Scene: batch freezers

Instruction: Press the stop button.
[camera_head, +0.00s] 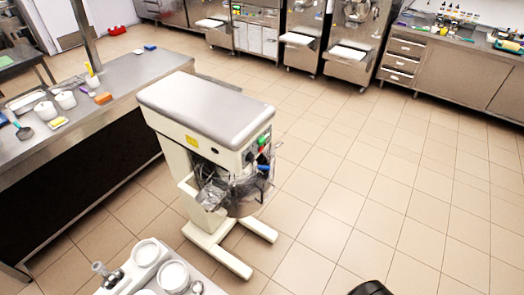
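A cream floor-standing mixer (207,107) with a grey top stands in the middle of the view. Its side panel (253,153) carries a green knob or button (262,141) and other small dark controls. Which of these is a stop button is too small to tell. A metal bowl with a wire guard (240,190) sits below the panel. Several batch freezers (302,38) stand along the back wall; their buttons cannot be made out. No fingers of my left or right gripper show.
A steel counter (113,88) with tubs and tools runs along the left. A white surface with round containers (160,268) is at the front left. A steel drawer cabinet (440,65) stands at the back right. The tiled floor (400,180) right of the mixer is clear.

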